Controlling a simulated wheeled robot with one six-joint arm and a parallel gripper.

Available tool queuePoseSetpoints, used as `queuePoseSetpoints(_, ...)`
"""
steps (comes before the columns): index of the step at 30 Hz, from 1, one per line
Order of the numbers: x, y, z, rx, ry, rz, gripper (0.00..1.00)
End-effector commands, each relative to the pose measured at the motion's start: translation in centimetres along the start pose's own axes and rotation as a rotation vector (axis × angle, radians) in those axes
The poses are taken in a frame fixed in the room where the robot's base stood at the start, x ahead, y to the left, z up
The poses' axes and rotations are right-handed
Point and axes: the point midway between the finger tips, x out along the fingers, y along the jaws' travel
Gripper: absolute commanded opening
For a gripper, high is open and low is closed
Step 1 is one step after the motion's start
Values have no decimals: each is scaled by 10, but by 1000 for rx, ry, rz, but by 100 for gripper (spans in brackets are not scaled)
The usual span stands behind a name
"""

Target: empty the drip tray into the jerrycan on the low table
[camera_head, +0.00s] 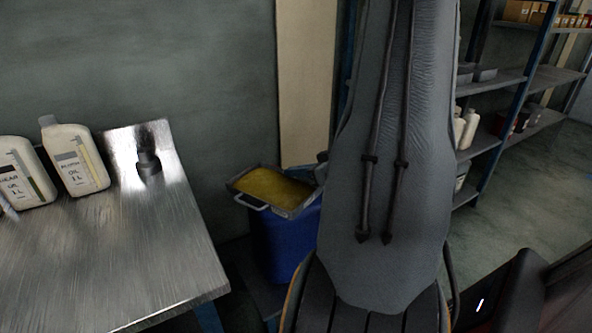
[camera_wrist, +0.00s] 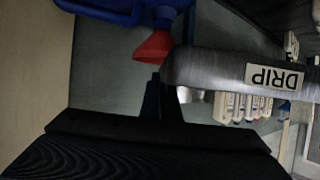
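The drip tray (camera_head: 243,186) is a grey metal pan with yellow oil in it, roughly level, with a pale handle at its near left. In the head view it is above and partly in front of the blue jerrycan (camera_head: 285,245). In the wrist view, which is upside down, the tray wall (camera_wrist: 215,70) carries a DRIP label. The jerrycan (camera_wrist: 105,10) there has a red funnel (camera_wrist: 153,47) at its mouth, close to the tray's end. My gripper (camera_wrist: 160,97) meets that end and appears shut on the tray; the grip itself is mostly hidden. My arm hides the tray's right side in the head view.
Shelving (camera_head: 490,85) with containers stands at the right. A wall is close behind the tray. Open floor shows at the right.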

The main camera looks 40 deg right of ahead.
Motion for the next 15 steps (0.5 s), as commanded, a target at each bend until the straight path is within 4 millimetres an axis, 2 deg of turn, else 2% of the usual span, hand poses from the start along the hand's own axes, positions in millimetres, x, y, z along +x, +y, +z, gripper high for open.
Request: queuePoseSetpoints(15, -3, 0, -4, 22, -37, -9, 0)
